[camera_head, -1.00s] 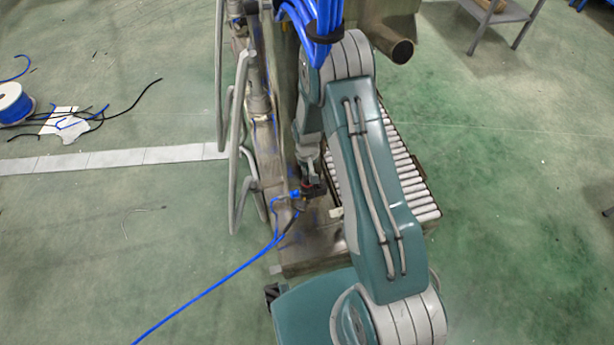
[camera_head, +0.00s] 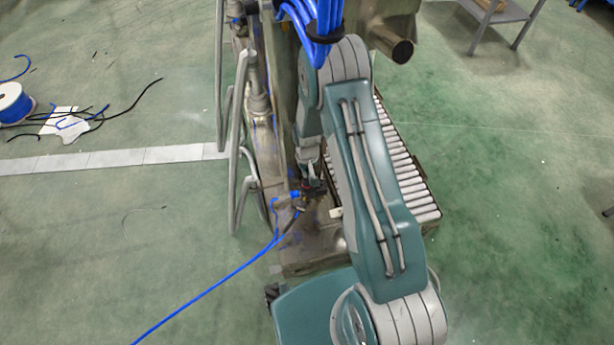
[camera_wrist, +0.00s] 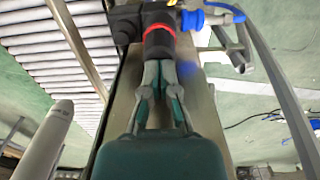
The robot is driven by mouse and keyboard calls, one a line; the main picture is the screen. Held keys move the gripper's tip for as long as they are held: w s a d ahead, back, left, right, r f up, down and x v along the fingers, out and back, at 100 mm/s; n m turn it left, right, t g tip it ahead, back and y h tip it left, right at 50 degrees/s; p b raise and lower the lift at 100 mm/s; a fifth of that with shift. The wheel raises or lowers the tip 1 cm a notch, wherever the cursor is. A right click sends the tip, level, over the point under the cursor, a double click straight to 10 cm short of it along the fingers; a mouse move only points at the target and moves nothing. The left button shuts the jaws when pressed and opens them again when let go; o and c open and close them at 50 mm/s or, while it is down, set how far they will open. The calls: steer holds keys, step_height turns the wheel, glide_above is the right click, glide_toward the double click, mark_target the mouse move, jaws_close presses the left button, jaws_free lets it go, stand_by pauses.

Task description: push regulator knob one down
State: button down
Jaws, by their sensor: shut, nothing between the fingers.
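The regulator knob (camera_wrist: 158,28), black with a red ring, is at the top middle of the wrist view, on a dark regulator body with blue fittings (camera_wrist: 193,19). In the head view the regulator (camera_head: 313,187) is small and dark, and I cannot make out the knob clearly. My gripper (camera_wrist: 160,66) is shut, with its fingertips together right at the knob's near end. I cannot tell whether they touch it. In the head view my gripper (camera_head: 309,168) is just above the regulator, partly hidden beside my arm.
A blue hose (camera_head: 205,290) runs from the regulator across the green floor. Grey bent rails (camera_head: 236,150) stand left of the machine. A roller conveyor (camera_head: 408,180) lies right, partly behind my arm. A cable spool (camera_head: 12,104) stands on the floor at far left.

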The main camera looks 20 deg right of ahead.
steer(key=shift+r, duration=3)
